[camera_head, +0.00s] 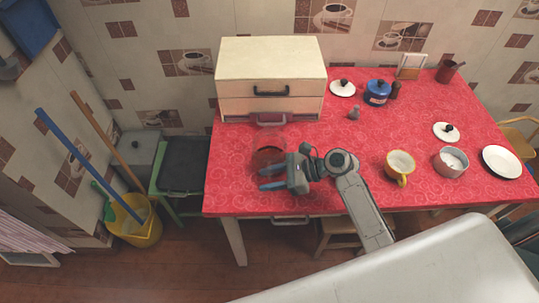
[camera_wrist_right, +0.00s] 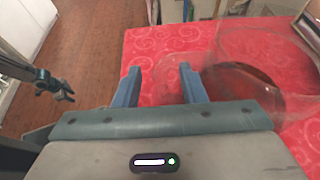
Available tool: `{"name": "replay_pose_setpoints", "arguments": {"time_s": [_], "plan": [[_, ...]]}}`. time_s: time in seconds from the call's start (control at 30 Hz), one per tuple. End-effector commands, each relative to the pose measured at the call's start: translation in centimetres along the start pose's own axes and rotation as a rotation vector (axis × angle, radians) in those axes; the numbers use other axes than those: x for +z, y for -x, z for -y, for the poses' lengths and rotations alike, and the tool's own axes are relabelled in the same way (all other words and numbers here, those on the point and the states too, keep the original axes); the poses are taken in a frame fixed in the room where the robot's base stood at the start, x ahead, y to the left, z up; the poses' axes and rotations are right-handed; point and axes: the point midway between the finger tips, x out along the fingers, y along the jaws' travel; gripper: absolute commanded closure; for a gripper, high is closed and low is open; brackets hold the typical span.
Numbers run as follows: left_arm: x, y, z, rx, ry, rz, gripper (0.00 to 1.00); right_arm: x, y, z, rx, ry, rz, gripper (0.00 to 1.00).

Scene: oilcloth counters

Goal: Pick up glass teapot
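The glass teapot (camera_head: 268,156) is see-through, with a dark reddish round part low in it, and stands on the red tabletop in front of the cream box. In the right wrist view the glass teapot (camera_wrist_right: 243,82) is to the right of the fingers, not between them. My right gripper (camera_head: 265,179) is open and empty, low over the table just on the near side of the teapot.
The cream bread box (camera_head: 271,80) stands behind the teapot. A yellow mug (camera_head: 399,166), a pot (camera_head: 451,162), a white plate (camera_head: 501,162) and a blue canister (camera_head: 377,93) are to the right. The red table (camera_head: 228,190) is clear at its front left.

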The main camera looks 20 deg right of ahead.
Motion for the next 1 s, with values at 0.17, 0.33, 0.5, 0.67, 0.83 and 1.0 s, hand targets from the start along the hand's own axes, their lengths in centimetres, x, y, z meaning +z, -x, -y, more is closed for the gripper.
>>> {"name": "replay_pose_setpoints", "arguments": {"time_s": [0.17,0.33,0.5,0.67,0.83,1.0], "plan": [[0.22,0.01,-0.01,0.0,0.0,0.004,0.64,-0.07,-0.32,0.02,0.0,0.0,-0.002,0.62],[0.11,0.01,-0.06,0.001,0.0,0.002,0.64,-0.07,-0.3,0.01,0.0,0.0,-0.002,0.74],[-0.18,0.05,-0.1,0.001,0.0,-0.002,0.64,-0.06,-0.29,0.01,0.0,0.0,-0.002,1.0],[-0.39,0.08,-0.1,0.001,0.0,-0.006,0.64,-0.06,-0.28,0.01,0.0,0.0,-0.001,1.0],[-0.39,0.08,-0.1,0.001,0.0,-0.006,0.64,-0.06,-0.28,0.01,0.0,0.0,-0.001,1.0],[-0.32,0.07,-0.11,0.001,0.001,-0.004,0.64,-0.05,-0.28,0.01,0.0,0.0,-0.001,1.0]]}}
